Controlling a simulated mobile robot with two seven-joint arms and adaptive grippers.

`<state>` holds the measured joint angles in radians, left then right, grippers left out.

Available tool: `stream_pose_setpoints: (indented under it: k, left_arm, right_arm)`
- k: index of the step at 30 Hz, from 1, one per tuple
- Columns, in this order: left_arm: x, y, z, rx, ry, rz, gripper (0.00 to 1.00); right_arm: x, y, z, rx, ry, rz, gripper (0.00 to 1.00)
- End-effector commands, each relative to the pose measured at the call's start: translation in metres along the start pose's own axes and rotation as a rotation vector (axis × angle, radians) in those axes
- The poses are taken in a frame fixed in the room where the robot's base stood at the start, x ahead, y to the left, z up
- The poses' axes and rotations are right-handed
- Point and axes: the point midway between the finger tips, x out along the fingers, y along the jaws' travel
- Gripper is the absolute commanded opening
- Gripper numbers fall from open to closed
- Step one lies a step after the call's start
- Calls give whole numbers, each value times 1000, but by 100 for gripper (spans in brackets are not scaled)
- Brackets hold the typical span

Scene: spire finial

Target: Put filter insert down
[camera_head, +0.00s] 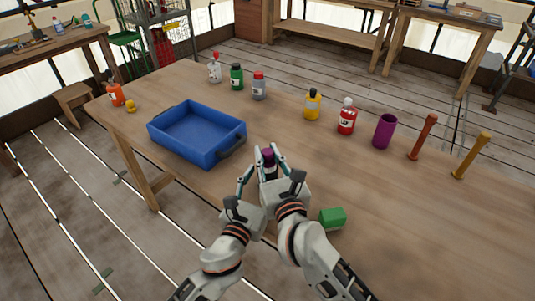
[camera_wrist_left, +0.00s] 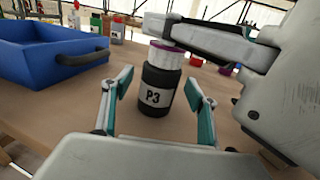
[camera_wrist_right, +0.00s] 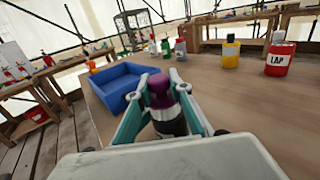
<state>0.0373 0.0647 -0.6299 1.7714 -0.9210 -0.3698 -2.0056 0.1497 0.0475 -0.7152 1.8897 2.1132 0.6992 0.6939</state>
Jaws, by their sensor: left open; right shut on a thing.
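The filter insert appears to be a black canister labelled P3 with a purple top; it stands upright in the left wrist view (camera_wrist_left: 158,82). Its purple top shows in the head view (camera_head: 268,154) and the right wrist view (camera_wrist_right: 159,92). My right gripper (camera_wrist_right: 160,79) is shut on its upper part, and one right finger crosses its top in the left wrist view. My left gripper (camera_wrist_left: 157,90) is open, its fingers apart on either side of the canister. I cannot tell whether the canister's base touches the table.
A blue tray (camera_head: 240,150) lies left of the grippers on the wooden table (camera_head: 310,170). A green block (camera_head: 333,218) is near the front edge. Several bottles, a purple cup (camera_head: 384,131) and two upright rods stand farther back. Table between is clear.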

Motion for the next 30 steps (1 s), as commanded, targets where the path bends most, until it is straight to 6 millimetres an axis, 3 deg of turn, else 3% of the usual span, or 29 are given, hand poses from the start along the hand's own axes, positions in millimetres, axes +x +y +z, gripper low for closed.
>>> stream_pose_setpoints:
  k: [8, 9, 10, 11, 23, 30]
  left_arm:
    - [-1, 0, -7, -1, 5, 0, 58]
    - [0, 0, -6, -1, 4, 0, 58]
    - [0, 0, -5, -1, 4, 0, 58]
    - [0, 0, -5, -1, 4, 0, 58]
    - [-1, 0, -10, -2, 7, 0, 58]
    - [-1, 0, -8, -2, 5, 0, 58]
  right_arm:
    - [0, 0, -5, -1, 0, 0, 7]
    - [0, 0, -4, -1, 0, 0, 28]
    - [0, 0, -4, -1, 0, 0, 35]
    - [0, 0, -4, -1, -1, 0, 37]
    - [0, 0, -5, 2, 1, 0, 37]
    - [-39, 0, -5, -1, 2, 1, 37]
